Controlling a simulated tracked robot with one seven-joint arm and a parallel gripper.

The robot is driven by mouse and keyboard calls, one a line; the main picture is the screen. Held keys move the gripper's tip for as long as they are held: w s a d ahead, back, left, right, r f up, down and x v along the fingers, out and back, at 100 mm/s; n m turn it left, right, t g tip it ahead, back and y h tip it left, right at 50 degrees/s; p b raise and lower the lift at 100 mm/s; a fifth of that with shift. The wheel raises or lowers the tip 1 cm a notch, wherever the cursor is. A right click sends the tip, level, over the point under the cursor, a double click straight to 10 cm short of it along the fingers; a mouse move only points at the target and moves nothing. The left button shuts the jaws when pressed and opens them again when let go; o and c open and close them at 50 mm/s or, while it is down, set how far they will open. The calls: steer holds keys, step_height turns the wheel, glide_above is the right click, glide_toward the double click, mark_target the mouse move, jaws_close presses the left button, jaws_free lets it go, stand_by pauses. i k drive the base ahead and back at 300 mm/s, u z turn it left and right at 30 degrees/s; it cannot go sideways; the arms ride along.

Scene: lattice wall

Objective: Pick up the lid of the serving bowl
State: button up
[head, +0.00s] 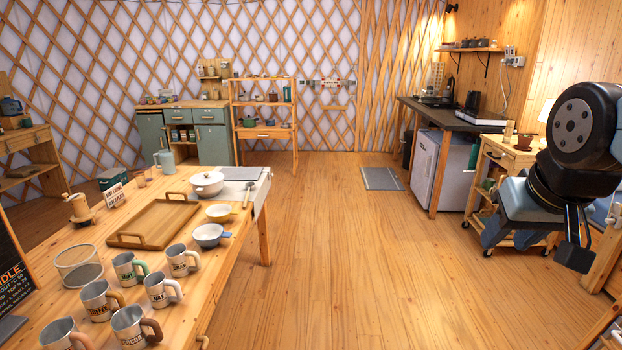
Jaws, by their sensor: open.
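The serving bowl (207,190) is a white round bowl near the far right end of the wooden table on the left. Its pale lid (206,178) sits on top, with a small knob at the centre. My gripper (532,238) is at the right of the head view, open and empty, pointing down. It is far to the right of the table, well apart from the bowl and lid.
A wheeled cart (507,160) stands behind my gripper.

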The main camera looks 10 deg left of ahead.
mark_target(208, 178)
steer(key=u, duration=0.25)
steer(key=i, duration=1.1)
steer(key=u, duration=0.7)
steer(key=i, duration=1.2)
steer(key=u, duration=0.5)
steer(key=i, duration=0.55)
steer(key=u, duration=0.2)
